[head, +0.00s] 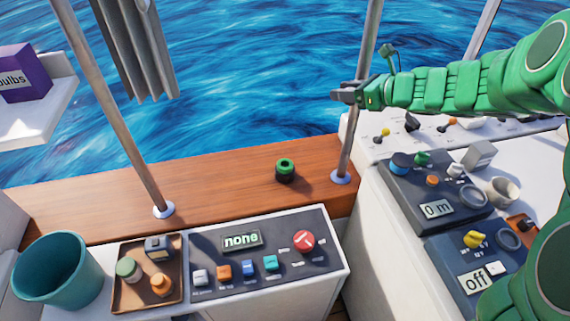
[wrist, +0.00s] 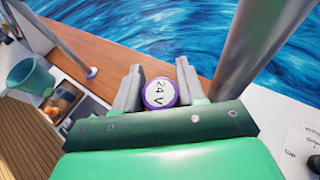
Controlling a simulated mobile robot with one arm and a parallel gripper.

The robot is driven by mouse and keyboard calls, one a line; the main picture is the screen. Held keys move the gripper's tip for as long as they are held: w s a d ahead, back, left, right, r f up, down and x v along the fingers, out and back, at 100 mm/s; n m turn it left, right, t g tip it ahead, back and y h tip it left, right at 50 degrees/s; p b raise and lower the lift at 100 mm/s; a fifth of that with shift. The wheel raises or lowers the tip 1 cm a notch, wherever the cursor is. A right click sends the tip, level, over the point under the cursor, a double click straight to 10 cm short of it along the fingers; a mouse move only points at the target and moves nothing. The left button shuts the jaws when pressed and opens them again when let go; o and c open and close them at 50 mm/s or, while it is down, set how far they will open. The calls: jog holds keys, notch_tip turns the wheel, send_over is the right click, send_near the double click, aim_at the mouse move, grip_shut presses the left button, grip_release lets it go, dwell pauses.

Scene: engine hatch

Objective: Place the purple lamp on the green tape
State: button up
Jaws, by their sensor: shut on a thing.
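The purple lamp (wrist: 160,93) shows in the wrist view as a round white face marked "24 V" with a purple rim. It sits between the two grey fingers of my gripper (wrist: 160,70), which is shut on it. In the head view my gripper (head: 345,94) is at upper centre right, raised in front of the water; the lamp is hard to make out there. The green tape (head: 285,162) is a small green ring on top of a black round piece on the wooden ledge. My gripper is above and to the right of it. I cannot make out the tape in the wrist view.
A metal post (head: 358,100) stands on the ledge (head: 225,185) right of the tape; another post (head: 118,120) is further left. A control panel (head: 265,255), a brown tray (head: 147,275) with small parts and a teal bucket (head: 60,275) are in front. The ledge between the posts is otherwise clear.

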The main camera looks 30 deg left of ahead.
jog(key=s+a+f, duration=0.4)
jog(key=s+f, duration=0.2)
jog(key=f, duration=0.2)
jog(key=s+a+f, duration=0.4)
jog(key=s+f, duration=0.3)
jog(key=f, duration=0.1)
send_over(282, 161)
jog(key=s+d, duration=0.1)
jog(key=shift+t, duration=0.3)
notch_tip(282, 161, down, 8)
jog(key=shift+s+f, duration=0.15)
jog(key=shift+f, duration=0.05)
jog(key=shift+w+a+f, duration=0.25)
jog(key=shift+w+f, duration=0.05)
jog(key=shift+f, duration=0.2)
jog(key=shift+w+a+f, duration=0.25)
jog(key=shift+f, duration=1.65)
jog(key=shift+f, duration=0.1)
jog(key=o, duration=1)
jog(key=shift+o, duration=0.2)
